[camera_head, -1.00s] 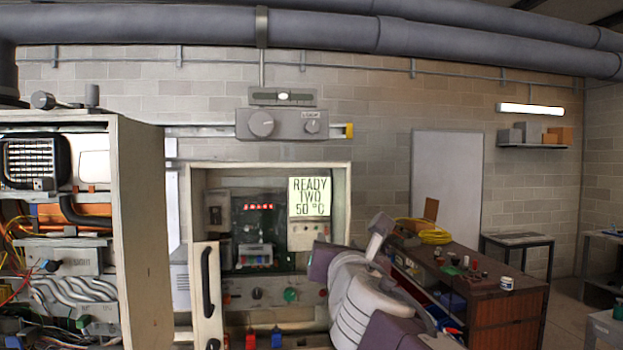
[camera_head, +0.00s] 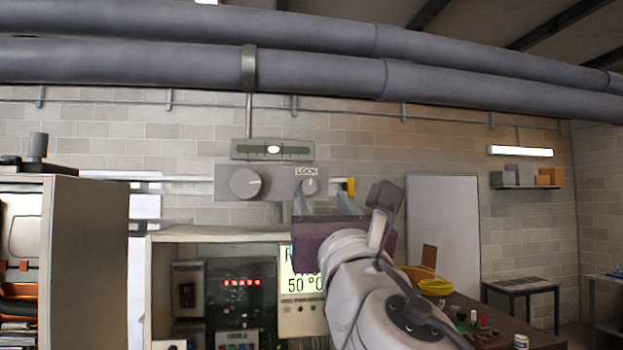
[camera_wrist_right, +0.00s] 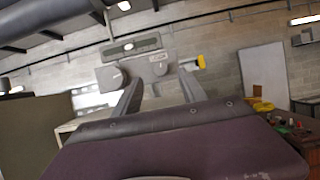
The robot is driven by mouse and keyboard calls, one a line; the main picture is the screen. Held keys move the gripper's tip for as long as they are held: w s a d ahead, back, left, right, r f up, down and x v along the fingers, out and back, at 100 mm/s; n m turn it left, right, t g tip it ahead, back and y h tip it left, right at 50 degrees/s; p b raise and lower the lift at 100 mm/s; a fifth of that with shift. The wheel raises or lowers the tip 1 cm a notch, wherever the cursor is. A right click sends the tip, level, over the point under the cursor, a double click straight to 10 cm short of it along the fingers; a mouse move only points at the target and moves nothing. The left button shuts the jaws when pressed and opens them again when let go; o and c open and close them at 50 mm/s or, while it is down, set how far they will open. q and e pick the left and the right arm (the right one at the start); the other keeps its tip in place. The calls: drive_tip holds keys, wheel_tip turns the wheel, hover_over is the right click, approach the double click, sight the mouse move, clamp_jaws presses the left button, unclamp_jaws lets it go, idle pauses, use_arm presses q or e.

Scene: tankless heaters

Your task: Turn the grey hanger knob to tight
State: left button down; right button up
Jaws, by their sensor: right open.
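A grey box (camera_head: 272,196) hangs on the rail and carries two grey knobs. The large round knob (camera_head: 245,183) is on its left, and the smaller knob (camera_head: 309,186) on its right sits under a LOCK label. I cannot tell which one is the hanger knob. My right gripper (camera_head: 322,203) is open and empty, its two fingers pointing up at the right end of the box, just below the small knob. In the right wrist view the small knob (camera_wrist_right: 160,68) shows between the open fingers, apparently apart from them. My left gripper is not in view.
A level strip (camera_head: 272,149) sits above the box, and a yellow piece (camera_head: 350,187) is at its right end. An open heater cabinet (camera_head: 170,238) with a display stands below. A tall cabinet (camera_head: 95,270) is at left. Grey pipes (camera_head: 310,74) run overhead.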

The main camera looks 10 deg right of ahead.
sight(309, 190)
drive_tip(key=p+x, duration=0.1)
drive_tip(key=x, duration=0.2)
drive_tip(key=f+p+x, duration=0.1)
drive_tip(key=x, duration=0.2)
drive_tip(key=p+x, duration=0.2)
drive_tip(key=x, duration=0.1)
drive_tip(key=shift+w+f, duration=0.2)
drive_tip(key=shift+w, duration=0.55)
drive_tip(key=shift+a+r, duration=0.1)
drive_tip(key=shift+r, duration=0.05)
drive_tip(key=shift+s+r, duration=0.15)
drive_tip(key=shift+s, duration=0.45)
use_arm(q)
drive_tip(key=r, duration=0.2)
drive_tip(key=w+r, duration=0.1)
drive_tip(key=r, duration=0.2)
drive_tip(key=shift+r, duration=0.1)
use_arm(e)
drive_tip(key=shift+w, duration=0.35)
clamp_jaws()
